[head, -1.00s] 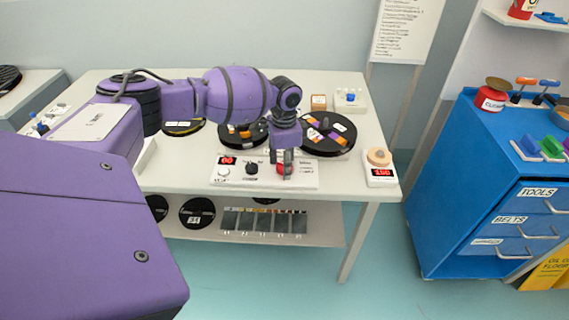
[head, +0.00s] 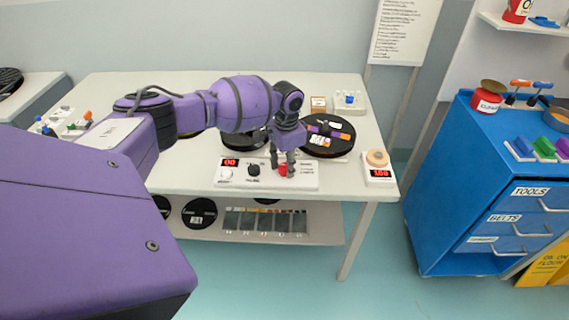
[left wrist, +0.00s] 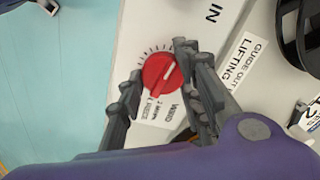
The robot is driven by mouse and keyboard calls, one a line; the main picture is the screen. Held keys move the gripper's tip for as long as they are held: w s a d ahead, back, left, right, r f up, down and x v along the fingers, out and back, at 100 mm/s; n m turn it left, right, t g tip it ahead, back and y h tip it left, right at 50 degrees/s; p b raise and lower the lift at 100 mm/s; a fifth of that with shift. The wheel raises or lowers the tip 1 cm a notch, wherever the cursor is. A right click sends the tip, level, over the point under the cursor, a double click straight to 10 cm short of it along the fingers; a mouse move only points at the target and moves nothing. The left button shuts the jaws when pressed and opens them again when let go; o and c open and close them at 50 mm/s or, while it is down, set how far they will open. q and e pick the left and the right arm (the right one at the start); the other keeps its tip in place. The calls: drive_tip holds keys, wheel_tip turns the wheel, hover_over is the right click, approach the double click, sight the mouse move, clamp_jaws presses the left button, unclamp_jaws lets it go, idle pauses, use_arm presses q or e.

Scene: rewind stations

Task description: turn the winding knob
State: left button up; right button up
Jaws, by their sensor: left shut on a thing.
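The red knob (head: 284,170) is at the right end of a white control panel (head: 305,182) on the table. In the left wrist view the red knob (left wrist: 158,72) shows a pale pointer line and tick marks around it, with small print beside it. My left gripper (head: 283,166) reaches down to the knob from above. Its two fingers stand on opposite sides of the knob in the left wrist view (left wrist: 160,62), shut on it. My right gripper is not in view.
A black knob (head: 253,170), a white knob (head: 226,175) and a red display (head: 231,162) sit on the same panel. A reel with coloured labels (head: 328,137) stands close behind. A blue cabinet (head: 450,190) stands apart.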

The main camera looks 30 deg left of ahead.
use_arm(q)
drive_tip(key=shift+s+d+f, duration=0.1)
drive_tip(key=shift+d+f, duration=0.05)
drive_tip(key=o, duration=1)
drive_tip(key=shift+o, duration=0.2)
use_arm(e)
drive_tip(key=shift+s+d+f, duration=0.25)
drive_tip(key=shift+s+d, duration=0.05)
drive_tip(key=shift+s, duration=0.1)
use_arm(q)
drive_tip(key=shift+r, duration=0.35)
wheel_tip(320, 180, up, 12)
drive_tip(key=shift+f, duration=0.25)
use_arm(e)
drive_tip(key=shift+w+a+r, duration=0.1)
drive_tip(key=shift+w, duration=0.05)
